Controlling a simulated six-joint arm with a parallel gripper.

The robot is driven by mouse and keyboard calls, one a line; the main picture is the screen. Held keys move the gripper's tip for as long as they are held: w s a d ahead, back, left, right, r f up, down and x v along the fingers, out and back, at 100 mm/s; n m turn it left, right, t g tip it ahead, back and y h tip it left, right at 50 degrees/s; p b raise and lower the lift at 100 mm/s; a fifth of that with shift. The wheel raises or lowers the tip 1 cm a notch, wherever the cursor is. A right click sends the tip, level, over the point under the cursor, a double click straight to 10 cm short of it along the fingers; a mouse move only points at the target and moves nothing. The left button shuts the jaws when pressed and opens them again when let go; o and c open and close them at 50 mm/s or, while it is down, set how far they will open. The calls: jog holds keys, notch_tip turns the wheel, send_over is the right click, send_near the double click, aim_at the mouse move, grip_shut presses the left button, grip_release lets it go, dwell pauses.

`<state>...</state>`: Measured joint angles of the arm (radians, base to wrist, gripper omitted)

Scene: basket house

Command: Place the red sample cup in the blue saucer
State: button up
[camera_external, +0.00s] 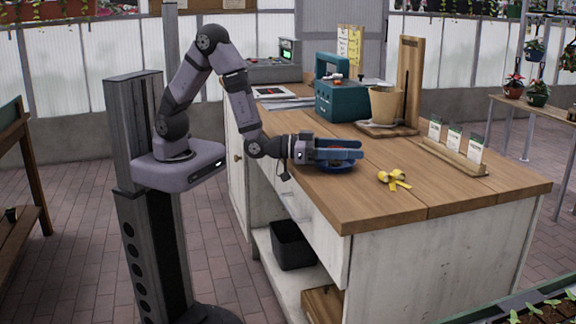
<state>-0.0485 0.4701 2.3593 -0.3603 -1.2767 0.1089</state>
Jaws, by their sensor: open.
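The blue saucer (343,168) lies on the wooden bench top, close to its left edge. My gripper (358,149) is held level, low over the saucer, with its blue fingers pointing right; it is open. The fingers hide much of the saucer. A small dark reddish patch shows beneath the fingers at the saucer, which may be the red sample cup. Its outline is hidden, so I cannot tell whether it is upright or touching the fingers.
A yellow ribbon-like item (394,180) lies right of the saucer. Behind are a teal box (340,100), a tan pot (385,104) and an upright wooden board (409,80). A card rack (450,155) stands at right. The bench's front area is clear.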

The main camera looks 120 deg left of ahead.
jog(key=b+v, duration=0.1)
jog(key=v, duration=0.4)
notch_tip(320, 180, up, 7)
jog(key=shift+p, duration=0.35)
dwell(0.3)
jog(key=d+m+g+h+p, duration=0.1)
jog(key=d, duration=0.1)
jog(key=d+f+h+p, duration=0.1)
jog(key=d+h, duration=0.1)
jog(key=d+f+m+g+h+p, duration=0.1)
jog(key=d+p, duration=0.1)
jog(key=shift+s+d+f+m+g, duration=0.1)
jog(key=shift+d+f+m+g, duration=0.15)
jog(key=shift+d+m+g, duration=0.1)
jog(key=s+d+f+m+g+h+p, duration=0.2)
jog(key=s+d+f+g+h+p, duration=0.1)
jog(key=s+d+f+g, duration=0.15)
jog(key=s+a+f+g+p, duration=0.1)
jog(key=s+g, duration=0.3)
jog(key=s, duration=0.6)
jog(key=s+a+g+p, duration=0.1)
jog(key=s+g+p, duration=0.2)
jog(key=s, duration=0.8)
jog(key=shift+f+g, duration=0.4)
jog(key=shift+g, duration=0.8)
jog(key=shift+s, duration=0.1)
